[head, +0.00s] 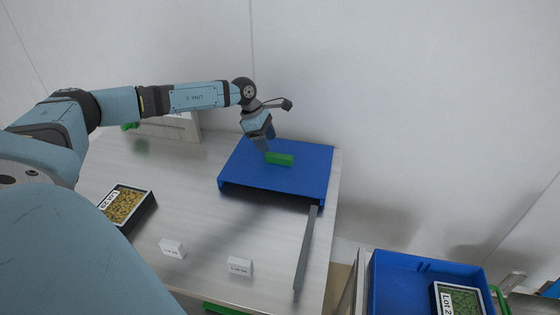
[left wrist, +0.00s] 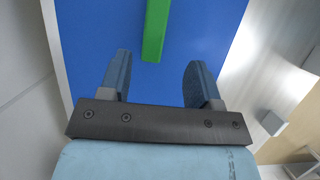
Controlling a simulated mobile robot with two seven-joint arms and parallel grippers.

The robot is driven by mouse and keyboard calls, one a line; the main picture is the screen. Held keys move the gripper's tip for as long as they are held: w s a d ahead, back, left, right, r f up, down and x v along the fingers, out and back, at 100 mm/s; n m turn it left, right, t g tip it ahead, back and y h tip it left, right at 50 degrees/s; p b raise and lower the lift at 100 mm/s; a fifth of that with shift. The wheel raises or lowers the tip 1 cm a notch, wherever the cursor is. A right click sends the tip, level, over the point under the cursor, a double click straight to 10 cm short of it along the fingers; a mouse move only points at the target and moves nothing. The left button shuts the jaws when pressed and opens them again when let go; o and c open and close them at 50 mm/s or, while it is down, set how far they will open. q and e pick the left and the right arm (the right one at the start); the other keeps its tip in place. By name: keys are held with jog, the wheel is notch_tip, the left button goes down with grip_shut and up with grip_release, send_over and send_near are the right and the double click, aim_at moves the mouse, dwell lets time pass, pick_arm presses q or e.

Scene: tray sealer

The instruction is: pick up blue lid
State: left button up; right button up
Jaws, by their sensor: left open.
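The blue lid (head: 248,178) is a flat blue panel at the far right of the table, with a green handle bar (head: 279,159) on top. In the left wrist view the lid (left wrist: 105,30) fills most of the picture, and the green handle (left wrist: 155,30) points down toward the space between my fingers. My left gripper (head: 266,147) is above the lid at the handle's left end. It also shows in the left wrist view (left wrist: 160,80), open, its two fingers apart with nothing between them. The handle's near end lies just beyond the fingertips. My right gripper is in neither view.
A black tray labelled Lot 29 (head: 146,214) sits at the table's left. Two white label blocks (head: 172,248) (head: 240,266) stand near the front. A grey bar (head: 305,250) runs along the right edge. A blue crate (head: 395,290) holding a Lot 21 tray (head: 437,300) is lower right.

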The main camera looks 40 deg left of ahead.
aim_at(278, 155)
pick_arm(q)
jog(key=x, duration=0.4)
jog(key=w+b+x, duration=0.1)
jog(key=x, duration=0.1)
jog(key=shift+w+d, duration=0.15)
jog(key=shift+d, duration=0.25)
grip_shut()
